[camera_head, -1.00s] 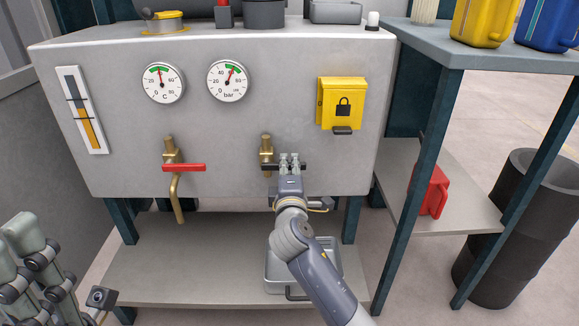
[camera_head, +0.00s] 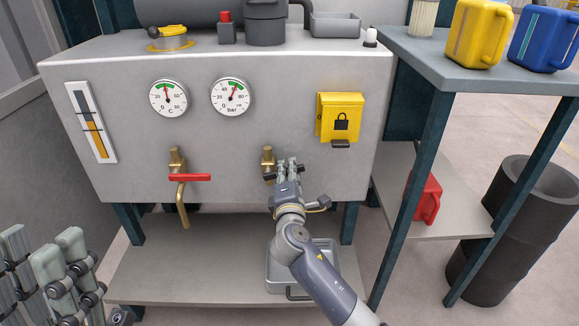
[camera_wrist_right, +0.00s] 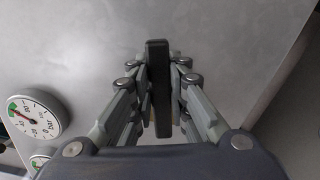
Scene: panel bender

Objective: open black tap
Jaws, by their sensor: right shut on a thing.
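The black tap has a brass body (camera_head: 267,157) on the front of the grey machine, with a black lever handle (camera_head: 269,176). The lever looks slanted, its right end higher. My right gripper (camera_head: 288,167) is shut on the lever. In the right wrist view the black lever (camera_wrist_right: 158,88) stands upright between my fingers, pads against both sides. The tap's lower part is hidden behind my gripper. My left gripper (camera_head: 45,262) is at the lower left, away from the machine, with its fingers apart and nothing visible between them.
A second brass tap with a red lever (camera_head: 190,177) is to the left. Two dials and a yellow lock box (camera_head: 340,117) are on the panel above. A metal tray (camera_head: 328,262) sits on the lower shelf (camera_head: 190,265). A side table (camera_head: 425,58) stands at right.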

